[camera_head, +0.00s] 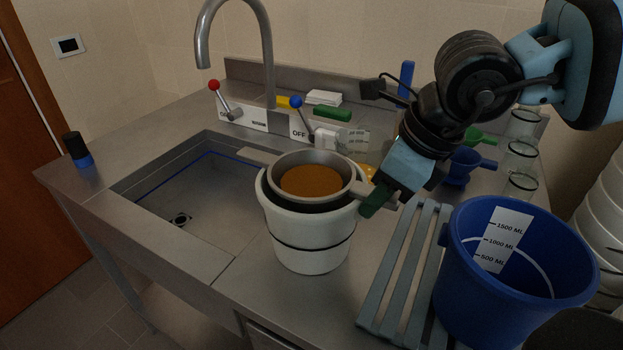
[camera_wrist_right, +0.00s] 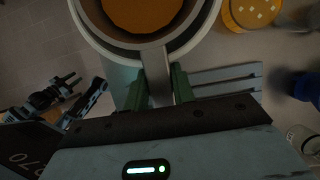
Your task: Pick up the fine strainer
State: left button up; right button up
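The fine strainer (camera_head: 312,166) is a grey metal pan with a brown-orange surface inside. It sits level in the mouth of a white bucket (camera_head: 311,246), with a flat tab at its left over the bucket rim. It also shows at the top of the right wrist view (camera_wrist_right: 182,36), where its flat handle points toward my right gripper (camera_wrist_right: 159,85). The green fingertips stand on either side of that handle, close to its edges; whether they press on it is not clear. In the head view, my right gripper (camera_head: 375,201) is at the bucket's right side. My left gripper is not in view.
A sink basin (camera_head: 160,196) with a tap (camera_head: 268,50) lies left of the bucket. A slatted grey rack (camera_head: 403,270) and a large blue bucket (camera_head: 462,290) stand close on the right. Glass jars (camera_head: 520,155) and blue and green funnels stand behind.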

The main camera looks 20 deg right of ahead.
grip_shut()
jog(key=shift+r, duration=0.1)
jog(key=shift+r, duration=0.55)
notch_tip(320, 180, up, 2)
jog(key=shift+r, duration=0.25)
jog(key=s+a+b, duration=0.2)
jog(key=a, duration=0.5)
jog(key=s+a+r+b, duration=0.1)
jog(key=s+a+b, duration=0.1)
jog(key=a, duration=0.6)
jog(key=shift+a+r+b, duration=0.15)
jog(key=shift+a+b, duration=0.05)
jog(key=shift+b, duration=0.45)
jog(key=shift+d, duration=0.1)
